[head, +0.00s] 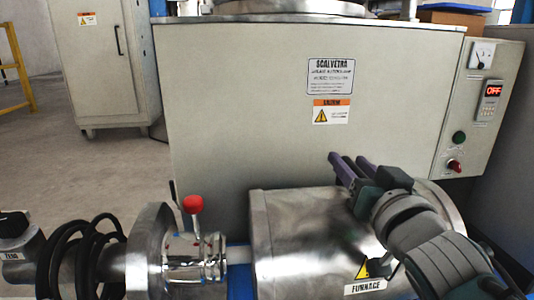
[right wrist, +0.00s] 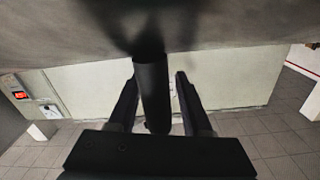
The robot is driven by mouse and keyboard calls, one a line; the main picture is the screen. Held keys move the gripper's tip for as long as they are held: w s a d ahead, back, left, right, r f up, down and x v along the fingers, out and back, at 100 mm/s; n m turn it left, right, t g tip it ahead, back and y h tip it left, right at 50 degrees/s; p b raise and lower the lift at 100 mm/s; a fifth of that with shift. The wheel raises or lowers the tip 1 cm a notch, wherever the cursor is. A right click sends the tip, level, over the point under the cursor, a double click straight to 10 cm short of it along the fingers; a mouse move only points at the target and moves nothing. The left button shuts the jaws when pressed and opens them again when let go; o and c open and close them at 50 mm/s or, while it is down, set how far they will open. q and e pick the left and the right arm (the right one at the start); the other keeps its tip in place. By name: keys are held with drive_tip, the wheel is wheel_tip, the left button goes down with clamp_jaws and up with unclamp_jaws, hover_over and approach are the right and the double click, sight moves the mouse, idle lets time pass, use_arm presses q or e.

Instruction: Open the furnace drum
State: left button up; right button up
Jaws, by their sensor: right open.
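The furnace drum (head: 300,235) is a shiny metal cylinder lying on its side, with a "FUNNACE" label and a yellow warning triangle. It is in the lower middle of the head view. My right gripper (head: 347,160) reaches over the drum's top from the right, its fingers pointing to the far side. In the right wrist view, the gripper (right wrist: 156,78) is open, with a dark cylindrical handle (right wrist: 153,95) between its fingers. Gaps show on both sides of the handle. The handle comes from the dark curved surface above and is hidden in the head view. My left gripper is not in view.
A large grey cabinet (head: 240,110) stands close behind the drum, with a control panel (head: 475,120) reading "OFF" at right. Left of the drum is a metal flange (head: 150,250) with a red-knobbed lever (head: 193,204) and black cables (head: 75,260). Floor at left is open.

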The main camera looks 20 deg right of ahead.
drive_tip(key=shift+s+a+f, duration=0.1)
drive_tip(key=shift+s+f, duration=0.05)
drive_tip(key=shift+s, duration=0.1)
drive_tip(key=shift+c, duration=0.5)
clamp_jaws()
idle(0.8)
